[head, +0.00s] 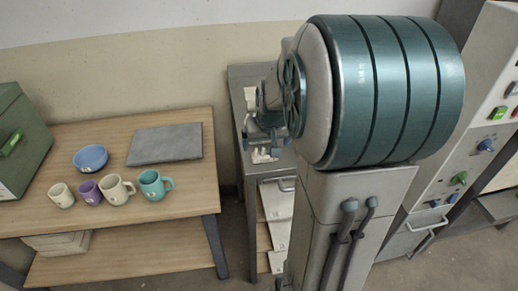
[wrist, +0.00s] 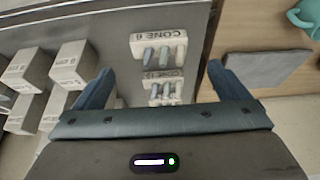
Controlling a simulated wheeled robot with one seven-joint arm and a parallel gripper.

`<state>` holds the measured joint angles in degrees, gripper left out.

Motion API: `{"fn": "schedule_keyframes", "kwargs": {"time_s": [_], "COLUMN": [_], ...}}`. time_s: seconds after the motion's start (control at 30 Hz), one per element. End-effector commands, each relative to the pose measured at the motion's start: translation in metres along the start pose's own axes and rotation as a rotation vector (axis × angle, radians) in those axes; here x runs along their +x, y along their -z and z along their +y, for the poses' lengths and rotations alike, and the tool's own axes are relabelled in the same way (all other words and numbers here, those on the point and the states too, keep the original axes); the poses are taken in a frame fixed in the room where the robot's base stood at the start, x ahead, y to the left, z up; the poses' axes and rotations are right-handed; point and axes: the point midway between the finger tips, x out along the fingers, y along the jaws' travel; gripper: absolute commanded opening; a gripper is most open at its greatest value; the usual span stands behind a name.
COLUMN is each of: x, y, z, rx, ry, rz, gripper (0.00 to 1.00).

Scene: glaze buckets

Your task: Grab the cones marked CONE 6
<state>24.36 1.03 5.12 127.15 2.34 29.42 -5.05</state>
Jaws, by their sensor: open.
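In the wrist view a white holder (wrist: 159,40) has large lettering that reads CONE and a digit that looks like 6 but is small. Two grey-blue cones (wrist: 157,56) stand out from its near side. A second white holder (wrist: 163,76) with similar cones lies closer to me; its lettering is too blurred to read. My gripper (wrist: 160,75) is open and empty, its blue fingers on either side of the second holder, with the first holder just beyond. In the head view my gripper (head: 266,138) is over the grey cabinet top, partly hidden by my arm.
A wooden table (head: 190,120) holds a grey slab (head: 165,144), a blue bowl (head: 90,158), several mugs (head: 154,186) and a green box (head: 20,140). A gap separates table and cabinet.

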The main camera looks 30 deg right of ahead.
Motion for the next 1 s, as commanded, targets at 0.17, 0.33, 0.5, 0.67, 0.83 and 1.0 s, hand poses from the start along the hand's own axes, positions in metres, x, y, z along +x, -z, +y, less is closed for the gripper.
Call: {"fn": "schedule_keyframes", "kwargs": {"time_s": [0.17, 0.33, 0.5, 0.67, 0.83, 1.0], "x": [0.009, 0.028, 0.049, 0.057, 0.057, 0.057], "y": [0.000, 0.001, 0.001, 0.001, 0.001, 0.001], "z": [0.000, 0.001, 0.001, 0.001, 0.001, 0.001], "rx": [0.000, 0.000, 0.001, 0.000, 0.000, 0.000], "ry": [0.000, 0.000, 0.000, 0.000, 0.000, 0.000], "rz": [-0.001, -0.004, -0.002, 0.001, 0.001, 0.001], "gripper": [0.95, 0.95, 0.95, 0.95, 0.95, 0.61]}}
